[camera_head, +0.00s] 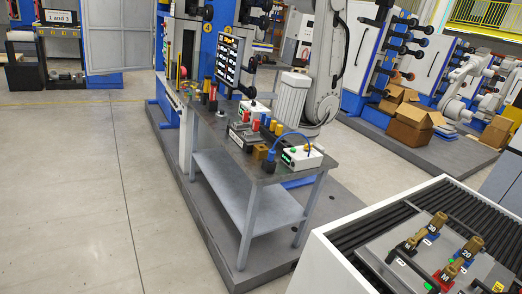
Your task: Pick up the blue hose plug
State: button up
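A blue plug (269,166) stands at the front edge of the grey metal table (250,196), near the picture's centre. A thin blue hose (290,136) arches from near it towards a white box (302,157) with a green button. The plug is small in view, and I cannot tell whether it is seated in something. My gripper is not in view.
The table also carries red, yellow and black parts and a black panel (229,60). A robot arm (323,100) stands behind it. A fixture tray (395,236) with brass-and-black fittings is at lower right. Open floor (70,200) lies left.

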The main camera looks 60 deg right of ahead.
aim_at(271, 156)
jog(key=z, duration=0.25)
jog(key=i, duration=1.3)
jog(key=z, duration=0.9)
jog(key=i, duration=1.3)
jog(key=z, duration=0.65)
jog(key=i, duration=0.4)
jog(key=z, duration=0.15)
